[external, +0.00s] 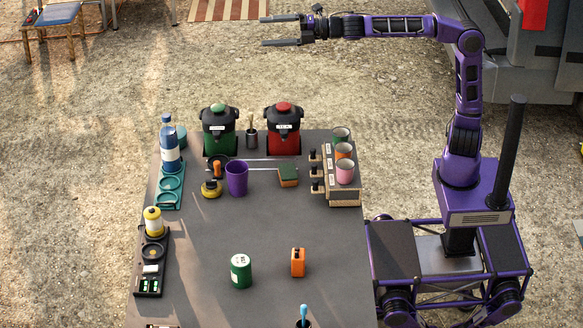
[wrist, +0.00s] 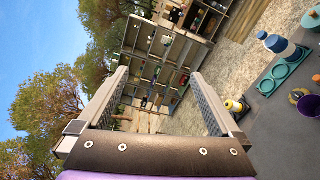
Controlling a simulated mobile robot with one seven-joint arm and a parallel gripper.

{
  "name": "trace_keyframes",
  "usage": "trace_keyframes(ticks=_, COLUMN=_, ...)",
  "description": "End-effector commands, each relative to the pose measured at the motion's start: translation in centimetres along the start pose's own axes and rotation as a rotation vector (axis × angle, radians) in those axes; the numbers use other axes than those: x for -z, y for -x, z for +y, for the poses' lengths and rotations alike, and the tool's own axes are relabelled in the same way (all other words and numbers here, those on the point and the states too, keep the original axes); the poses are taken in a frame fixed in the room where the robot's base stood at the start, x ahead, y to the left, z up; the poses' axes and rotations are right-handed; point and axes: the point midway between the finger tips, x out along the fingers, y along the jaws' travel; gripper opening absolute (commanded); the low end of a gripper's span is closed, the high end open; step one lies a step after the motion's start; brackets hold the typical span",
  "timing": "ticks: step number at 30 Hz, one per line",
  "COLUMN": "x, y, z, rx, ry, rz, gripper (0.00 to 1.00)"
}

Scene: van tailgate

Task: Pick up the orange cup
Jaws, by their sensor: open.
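The orange cup (external: 344,152) stands in a wooden rack (external: 344,201) at the right edge of the dark table. It sits between a green cup (external: 340,133) behind it and a pink cup (external: 345,172) in front; only its upper part shows. My gripper (external: 266,31) is open and empty, held out to the left, beyond the table's far edge and away from the cup. The wrist view shows its two fingers (wrist: 160,82) apart with nothing between them. The orange cup is not in the wrist view.
A red dispenser (external: 283,128) and a green dispenser (external: 219,129) stand at the table's far edge. A purple cup (external: 236,179), a green can (external: 241,271) and an orange block-like item (external: 298,262) stand on the table. The table's middle is mostly clear.

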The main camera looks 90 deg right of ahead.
Motion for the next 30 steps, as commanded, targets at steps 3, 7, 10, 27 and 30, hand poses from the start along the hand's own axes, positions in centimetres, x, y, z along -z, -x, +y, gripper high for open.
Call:
trace_keyframes(ticks=3, x=4.7, y=-0.1, z=-4.4, rx=0.153, ry=0.015, rz=-0.015, gripper=1.00)
trace_keyframes(ticks=7, x=10.6, y=0.9, z=-10.9, rx=0.362, ry=0.062, rz=-0.045, gripper=1.00)
trace_keyframes(ticks=10, x=14.5, y=2.8, z=-16.2, rx=0.522, ry=0.121, rz=-0.081, gripper=1.00)
trace_keyframes(ticks=27, x=22.3, y=22.2, z=-34.3, rx=1.141, ry=0.701, rz=-0.425, gripper=1.00)
trace_keyframes(ticks=30, x=22.2, y=24.4, z=-34.5, rx=1.163, ry=0.782, rz=-0.468, gripper=1.00)
